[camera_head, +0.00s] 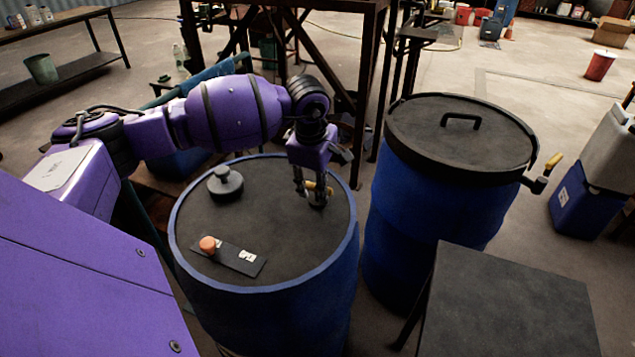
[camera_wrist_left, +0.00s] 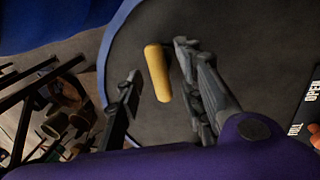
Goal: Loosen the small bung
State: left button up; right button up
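A yellow bar handle (camera_head: 311,186), apparently the small bung's, is on the dark lid of the near blue drum (camera_head: 290,300), toward its right side. It also shows in the left wrist view (camera_wrist_left: 157,72). My left gripper (camera_head: 310,197) points down at the lid around this handle. In the wrist view its fingers (camera_wrist_left: 158,66) stand apart on either side of the yellow bar, with a gap to the left; contact on the right is unclear. The base under the handle is hidden. A larger dark knob (camera_head: 225,183) sits farther left on the lid. My right gripper is out of view.
An orange knob (camera_head: 208,244) sits on a dark plate with white lettering (camera_head: 240,260) on the same lid. A second lidded blue drum (camera_head: 430,215) stands close on the right. A dark table (camera_head: 510,305) is at the front right. A metal frame rises behind the drums.

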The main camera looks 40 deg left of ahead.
pick_arm(q)
grip_shut()
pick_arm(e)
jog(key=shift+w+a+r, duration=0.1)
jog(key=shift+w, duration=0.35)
